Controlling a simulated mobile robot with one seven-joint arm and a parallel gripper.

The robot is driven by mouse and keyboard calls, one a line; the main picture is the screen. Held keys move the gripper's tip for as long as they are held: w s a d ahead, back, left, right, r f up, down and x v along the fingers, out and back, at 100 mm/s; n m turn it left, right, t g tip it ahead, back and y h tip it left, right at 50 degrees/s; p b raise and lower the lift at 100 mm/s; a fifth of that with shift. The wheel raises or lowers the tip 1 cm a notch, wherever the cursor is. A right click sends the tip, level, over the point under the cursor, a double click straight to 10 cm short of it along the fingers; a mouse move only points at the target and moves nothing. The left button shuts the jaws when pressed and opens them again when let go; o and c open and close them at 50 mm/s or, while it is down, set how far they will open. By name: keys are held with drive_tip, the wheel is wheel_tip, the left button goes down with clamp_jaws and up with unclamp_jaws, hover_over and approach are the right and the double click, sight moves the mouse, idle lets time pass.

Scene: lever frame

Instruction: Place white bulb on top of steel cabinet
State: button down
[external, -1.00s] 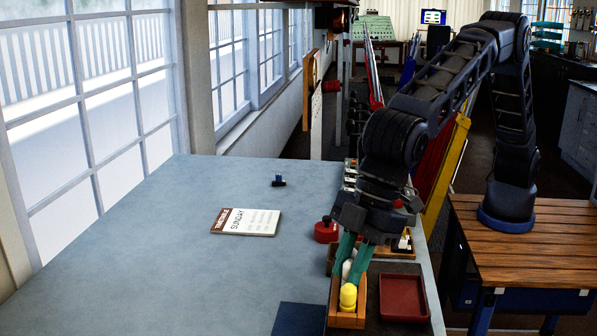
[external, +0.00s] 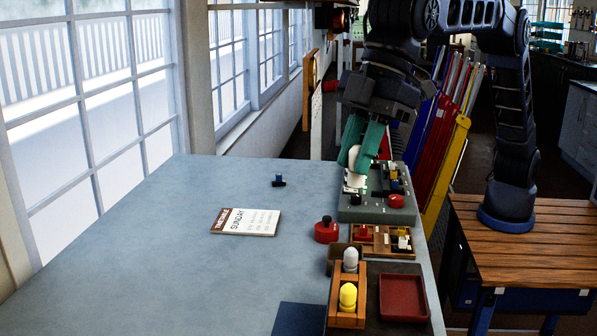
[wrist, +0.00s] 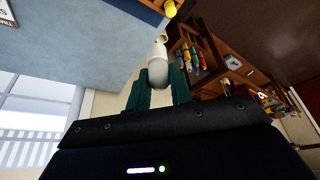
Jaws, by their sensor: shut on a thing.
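My gripper (external: 362,147) has teal fingers shut on a white bulb (external: 356,163). In the external view, the bulb is tilted at the far left part of the grey-green metal cabinet (external: 375,214), over or against its top. I cannot tell whether they touch. In the wrist view, the white bulb (wrist: 157,72) shows between the teal fingertips (wrist: 159,88), its narrow end pointing away from my gripper. A wooden holder (external: 347,321) nearer the camera holds a pale grey-white bulb (external: 350,258) and a yellow bulb (external: 347,296).
Switches and a red knob (external: 396,201) sit on the cabinet. A red button (external: 326,232), a wooden tray of small parts (external: 371,253) and a red tray (external: 403,296) stand nearby. A sign card (external: 246,221) lies on the table. The table's left part is mostly clear.

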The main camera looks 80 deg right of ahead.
drive_tip(key=w+d+f+m+h, duration=0.3)
drive_tip(key=w+d, duration=0.4)
drive_tip(key=d, duration=0.7)
drive_tip(key=w+d+f+m+t, duration=0.1)
drive_tip(key=w+d+f+m, duration=0.2)
drive_tip(key=w+d+m, duration=0.75)
drive_tip(key=w+d+f+n+h, duration=0.1)
drive_tip(key=w+d+f+h, duration=0.15)
drive_tip(key=d, duration=1.45)
drive_tip(key=d+f+m+g, duration=0.1)
drive_tip(key=d+f+m, duration=0.15)
drive_tip(key=d, duration=0.65)
drive_tip(key=d+f+m, duration=0.1)
drive_tip(key=d+m, duration=0.2)
drive_tip(key=d, duration=0.7)
drive_tip(key=shift+h, duration=0.45)
drive_tip(key=f, duration=1.9)
drive_tip(key=shift+w+a+f, duration=0.25)
drive_tip(key=shift+w+f, duration=0.15)
drive_tip(key=shift+f, duration=0.1)
drive_tip(key=c, duration=1.5)
unclamp_jaws()
drive_tip(key=shift+o, duration=1.2)
